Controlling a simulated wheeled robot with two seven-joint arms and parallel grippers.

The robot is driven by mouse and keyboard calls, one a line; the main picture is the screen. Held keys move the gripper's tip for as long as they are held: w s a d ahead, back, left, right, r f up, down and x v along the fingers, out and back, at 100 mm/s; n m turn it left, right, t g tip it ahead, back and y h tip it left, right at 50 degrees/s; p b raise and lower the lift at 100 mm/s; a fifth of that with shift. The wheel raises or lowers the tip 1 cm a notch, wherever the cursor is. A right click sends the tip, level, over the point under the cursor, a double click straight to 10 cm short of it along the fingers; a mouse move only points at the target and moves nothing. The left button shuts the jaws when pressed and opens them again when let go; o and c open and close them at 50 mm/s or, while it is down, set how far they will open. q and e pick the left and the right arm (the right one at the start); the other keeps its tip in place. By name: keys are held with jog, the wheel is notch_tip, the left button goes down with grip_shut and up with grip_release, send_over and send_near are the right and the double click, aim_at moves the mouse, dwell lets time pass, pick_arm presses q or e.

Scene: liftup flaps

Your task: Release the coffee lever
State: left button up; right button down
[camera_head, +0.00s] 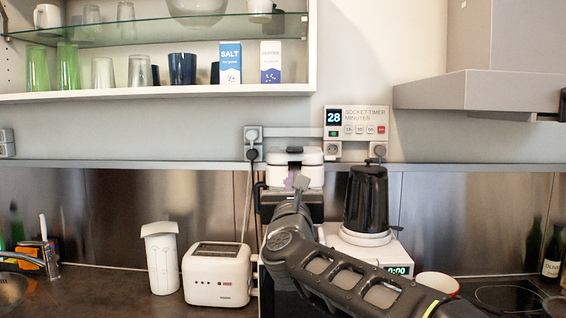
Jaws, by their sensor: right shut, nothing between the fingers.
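A white and dark coffee machine (312,156) stands against the back wall in the middle of the view. My right arm reaches in from the lower right, and my right gripper (299,184) is at the front of the machine, just below its white upper part. The gripper is shut and holds nothing. The gripper and arm cover much of the machine's front, so I cannot make out the coffee lever clearly or tell whether the gripper touches it. My left gripper is not in view.
A white toaster (217,275) and a white container (160,258) stand left of the machine. A black jar on a white appliance (388,247) and a white bowl (438,282) stand right. A shelf (160,95) and a range hood (480,90) overhang the counter.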

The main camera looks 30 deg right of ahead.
aim_at(295, 149)
jog(key=shift+w+f, duration=0.1)
dwell(0.3)
jog(key=p+x, duration=0.4)
jog(key=x, duration=0.5)
jog(key=shift+w+p, duration=0.1)
jog(key=shift+p, duration=0.25)
jog(key=shift+w+d, duration=0.3)
jog(key=shift+w, duration=0.05)
